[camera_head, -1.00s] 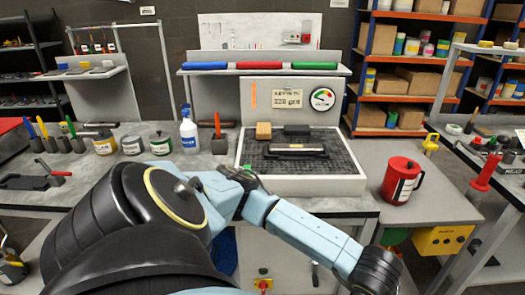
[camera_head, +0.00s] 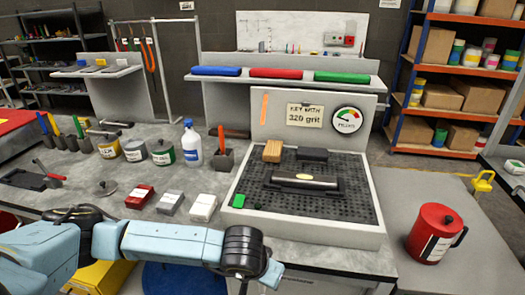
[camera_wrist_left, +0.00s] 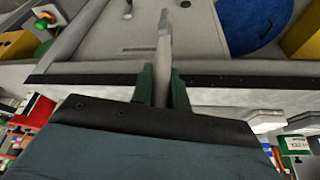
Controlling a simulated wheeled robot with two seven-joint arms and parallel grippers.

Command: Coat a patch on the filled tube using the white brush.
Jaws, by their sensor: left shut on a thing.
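A dark tube (camera_head: 303,184) with a lighter top and a pale strip lies in the black perforated bed of the booth tray (camera_head: 345,238). I cannot tell for sure that it is the filled tube. In the left wrist view my left gripper (camera_wrist_left: 164,72) is shut on a thin, pale grey-white tapered thing (camera_wrist_left: 165,38), which points away between the dark green fingers. It may be the white brush; its bristles cannot be made out. In the head view my left arm crosses the lower left, and its gripper is below the picture. My right gripper is not in view.
Labelled red (camera_head: 140,196), grey (camera_head: 170,203) and white (camera_head: 204,208) boxes sit left of the tray. Cans, a spray bottle (camera_head: 192,145) and coloured handles in blocks stand behind them. A red pot (camera_head: 434,233) stands at the right. Blue, red and green rolls lie on the shelf (camera_head: 285,79).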

